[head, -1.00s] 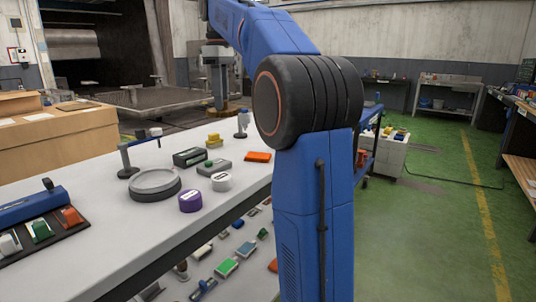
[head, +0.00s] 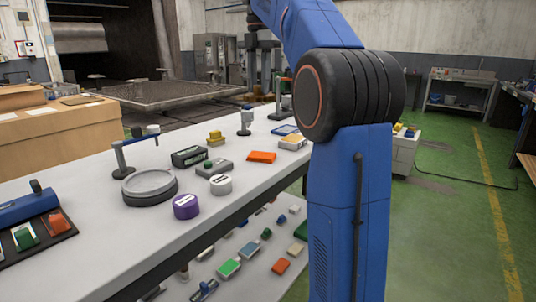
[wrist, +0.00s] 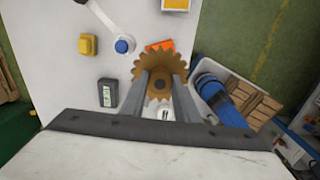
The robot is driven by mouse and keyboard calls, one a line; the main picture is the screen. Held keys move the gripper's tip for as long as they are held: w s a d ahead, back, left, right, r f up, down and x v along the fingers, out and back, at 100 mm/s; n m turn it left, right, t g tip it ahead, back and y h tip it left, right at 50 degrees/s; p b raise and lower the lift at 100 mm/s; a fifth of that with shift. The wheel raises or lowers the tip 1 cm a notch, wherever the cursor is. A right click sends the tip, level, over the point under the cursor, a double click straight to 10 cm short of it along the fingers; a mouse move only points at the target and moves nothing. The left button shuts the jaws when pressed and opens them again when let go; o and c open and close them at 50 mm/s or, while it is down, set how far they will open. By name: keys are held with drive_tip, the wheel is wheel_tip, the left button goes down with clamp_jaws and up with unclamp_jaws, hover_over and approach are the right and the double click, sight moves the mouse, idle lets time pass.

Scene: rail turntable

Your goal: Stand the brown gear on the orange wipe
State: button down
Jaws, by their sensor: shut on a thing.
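The brown gear (wrist: 151,66) is a toothed disc in the wrist view, between the two grey fingers of my gripper (wrist: 160,84). My gripper is shut on it and holds it over the white bench. The orange wipe (head: 262,157) lies flat on the bench top in the head view, left of my arm. In the wrist view the orange wipe (wrist: 153,47) shows just beyond the gear's upper edge, partly hidden by it. The height of the gear above the bench is hard to tell. My gripper is not visible in the head view.
A small post (head: 246,120) stands behind. Bare bench (head: 255,183) lies in front of the wipe.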

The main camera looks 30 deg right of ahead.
sight(260, 101)
drive_tip(key=shift+d+f, duration=0.2)
drive_tip(key=shift+f, duration=0.2)
wheel_tip(260, 101, down, 17)
drive_tip(key=shift+f, duration=0.1)
idle(0.4)
drive_tip(key=c, duration=1.4)
unclamp_jaws()
drive_tip(key=shift+o, duration=0.2)
wheel_tip(260, 101, up, 12)
drive_tip(key=shift+r, duration=0.1)
